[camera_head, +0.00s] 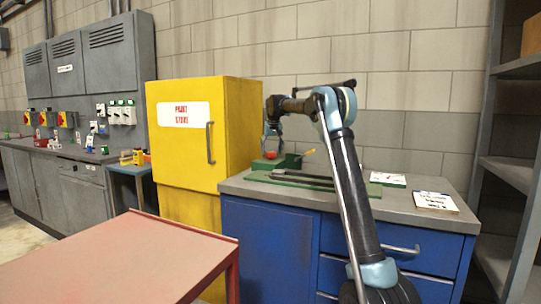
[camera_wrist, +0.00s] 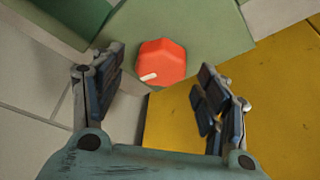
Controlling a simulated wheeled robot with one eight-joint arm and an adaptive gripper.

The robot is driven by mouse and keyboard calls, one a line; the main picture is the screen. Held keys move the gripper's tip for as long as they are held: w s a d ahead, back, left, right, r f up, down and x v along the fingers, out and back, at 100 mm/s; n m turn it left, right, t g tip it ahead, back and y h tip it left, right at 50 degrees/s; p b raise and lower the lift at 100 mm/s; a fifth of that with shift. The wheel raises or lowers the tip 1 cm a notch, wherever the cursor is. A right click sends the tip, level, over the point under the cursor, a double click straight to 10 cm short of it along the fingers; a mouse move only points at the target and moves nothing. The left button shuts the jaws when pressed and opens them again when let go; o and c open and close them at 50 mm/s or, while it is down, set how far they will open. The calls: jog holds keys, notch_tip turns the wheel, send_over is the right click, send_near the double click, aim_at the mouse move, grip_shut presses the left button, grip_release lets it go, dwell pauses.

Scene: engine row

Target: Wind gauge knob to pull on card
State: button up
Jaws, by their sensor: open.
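The orange-red gauge knob (camera_head: 270,155) sits on a green block (camera_head: 288,161) at the back left of the grey bench top. In the wrist view the knob (camera_wrist: 165,60) is faceted, on a green face, and its white pointer mark aims to the lower left. My gripper (camera_head: 271,138) is above the knob, pointing down. In the wrist view its fingers (camera_wrist: 160,88) are open, one on each side of the knob and apart from it. Two printed cards lie on the bench, one with a green border (camera_head: 388,179) and one nearer the front right (camera_head: 436,201). Their print is too small to read.
Dark rods on a green base (camera_head: 300,180) lie in front of the block. A yellow cabinet (camera_head: 190,140) stands close on the left. A yellow-handled thing (camera_head: 308,152) is beside the block. Shelving (camera_head: 505,170) is at right, a red table (camera_head: 130,255) in front.

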jog(key=shift+x, duration=1)
jog(key=c, duration=1.1)
jog(key=shift+o, duration=0.2)
jog(key=shift+n, duration=0.3)
jog(key=shift+d+n+y, duration=0.1)
jog(key=shift+n+y, duration=0.2)
jog(key=shift+n, duration=0.4)
